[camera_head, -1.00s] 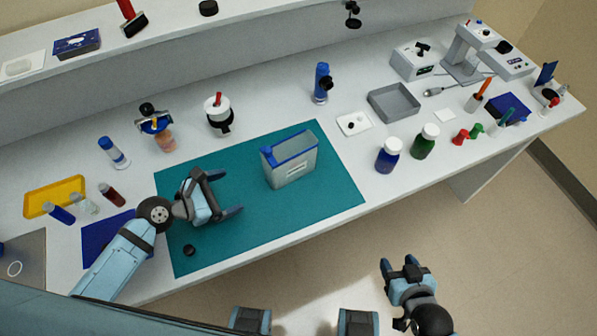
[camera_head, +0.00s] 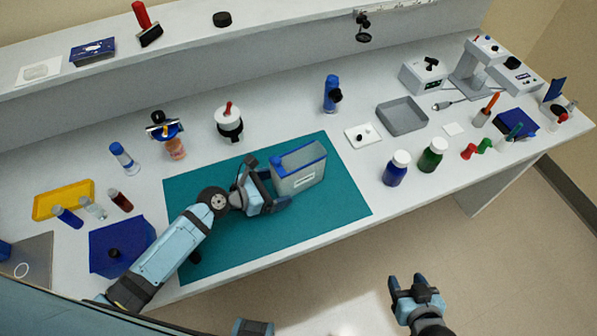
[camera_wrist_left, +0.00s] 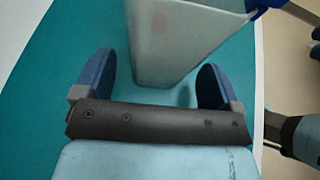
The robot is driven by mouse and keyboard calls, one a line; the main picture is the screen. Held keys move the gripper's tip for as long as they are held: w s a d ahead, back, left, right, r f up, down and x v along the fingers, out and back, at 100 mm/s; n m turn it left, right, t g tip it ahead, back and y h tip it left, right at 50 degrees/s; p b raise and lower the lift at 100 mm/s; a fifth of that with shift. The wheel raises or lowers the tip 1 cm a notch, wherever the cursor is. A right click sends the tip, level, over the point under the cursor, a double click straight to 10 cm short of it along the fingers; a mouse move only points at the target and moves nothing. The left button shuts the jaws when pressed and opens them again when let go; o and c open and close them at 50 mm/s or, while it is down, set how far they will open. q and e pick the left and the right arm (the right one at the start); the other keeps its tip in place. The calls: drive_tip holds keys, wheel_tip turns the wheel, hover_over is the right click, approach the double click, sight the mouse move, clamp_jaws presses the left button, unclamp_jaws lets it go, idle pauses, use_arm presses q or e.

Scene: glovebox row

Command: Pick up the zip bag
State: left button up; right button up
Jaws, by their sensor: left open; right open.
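The zip bag (camera_head: 303,178) stands upright on the teal mat (camera_head: 342,202). It is a translucent box-like pouch with a blue top edge and a pale label on its front. My left gripper (camera_head: 268,186) is open just left of the bag, its fingers pointing toward it. In the left wrist view the bag (camera_wrist_left: 180,45) rises just ahead, its near end in line with the gap between the blue fingertips of my left gripper (camera_wrist_left: 160,80). The fingers do not close on it. My right gripper (camera_head: 414,284) is open and empty, off the bench over the floor.
A blue bottle (camera_head: 396,168) and a green bottle (camera_head: 432,155) stand right of the mat. A white cup (camera_head: 229,122) and an amber bottle (camera_head: 175,148) stand behind it. A grey tray (camera_head: 402,116) lies further back right. The mat's right part is clear.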

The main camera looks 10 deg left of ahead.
use_arm(q)
drive_tip(key=shift+x, duration=1.45)
drive_tip(key=shift+a, duration=0.1)
drive_tip(key=c, duration=1)
drive_tip(key=shift+r, duration=0.25)
wheel_tip(320, 180, up, 19)
drive_tip(key=p, duration=0.3)
hover_over(273, 162)
drive_tip(key=w+d, duration=0.1)
drive_tip(key=d, duration=0.1)
drive_tip(key=shift+a, duration=0.2)
drive_tip(key=shift+f+b, duration=1.45)
drive_tip(key=shift+f, duration=2.9)
drive_tip(key=shift+f+b, duration=1.7)
drive_tip(key=shift+f, duration=2.7)
